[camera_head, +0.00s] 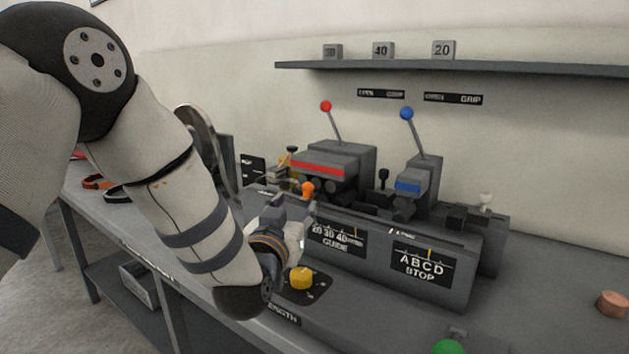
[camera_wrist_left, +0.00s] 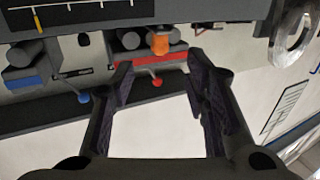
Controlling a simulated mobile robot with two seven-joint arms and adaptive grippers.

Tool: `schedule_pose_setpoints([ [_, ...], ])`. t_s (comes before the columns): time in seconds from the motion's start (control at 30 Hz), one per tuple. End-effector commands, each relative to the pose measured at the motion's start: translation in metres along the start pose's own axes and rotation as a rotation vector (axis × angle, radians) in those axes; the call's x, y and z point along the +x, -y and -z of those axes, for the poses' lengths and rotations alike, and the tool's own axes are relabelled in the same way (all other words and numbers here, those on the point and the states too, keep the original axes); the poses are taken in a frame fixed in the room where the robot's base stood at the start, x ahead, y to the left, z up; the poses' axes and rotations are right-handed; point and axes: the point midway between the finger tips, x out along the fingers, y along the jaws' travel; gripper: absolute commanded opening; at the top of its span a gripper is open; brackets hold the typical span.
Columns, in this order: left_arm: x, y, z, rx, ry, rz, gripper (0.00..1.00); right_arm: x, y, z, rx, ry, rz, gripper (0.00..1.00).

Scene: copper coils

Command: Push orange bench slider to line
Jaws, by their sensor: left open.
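The orange slider knob (camera_head: 308,188) stands at the left end of the grey bench unit, above the panel marked 20 30 40 GUIDE (camera_head: 338,238). That panel carries a scale of white lines. In the left wrist view, an orange knob (camera_wrist_left: 160,43) shows beyond and between my fingertips, apart from them as far as I can see. My left gripper (camera_head: 296,216) is just below the orange knob in the head view, partly hidden by its own wrist. Its fingers (camera_wrist_left: 160,64) are open with nothing between them. My right gripper is not in view.
A red-banded machine (camera_head: 330,166) and a blue-banded one (camera_head: 408,186) with ball levers stand behind. A yellow knob (camera_head: 301,278) is below my wrist. A green knob (camera_head: 447,347) and a copper piece (camera_head: 612,304) are at right. A shelf (camera_head: 450,67) spans the wall.

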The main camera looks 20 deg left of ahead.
Motion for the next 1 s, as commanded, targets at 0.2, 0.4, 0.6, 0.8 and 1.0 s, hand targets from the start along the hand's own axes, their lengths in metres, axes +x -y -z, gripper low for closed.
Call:
schedule_pose_setpoints([
  [0.2,0.046,0.0,-0.007,-0.001,0.007,0.001,0.43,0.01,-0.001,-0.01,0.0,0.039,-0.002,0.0],
  [0.4,0.093,0.0,-0.01,0.0,0.011,0.0,0.43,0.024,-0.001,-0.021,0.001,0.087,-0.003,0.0],
  [0.6,0.116,0.0,-0.005,0.0,0.007,-0.001,0.43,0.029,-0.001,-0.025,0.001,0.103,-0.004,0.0],
  [0.8,0.118,0.0,-0.001,0.0,0.002,-0.001,0.43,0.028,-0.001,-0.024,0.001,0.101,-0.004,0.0],
  [1.0,0.118,0.0,-0.001,0.0,0.002,-0.001,0.13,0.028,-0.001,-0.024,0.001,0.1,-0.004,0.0],
])
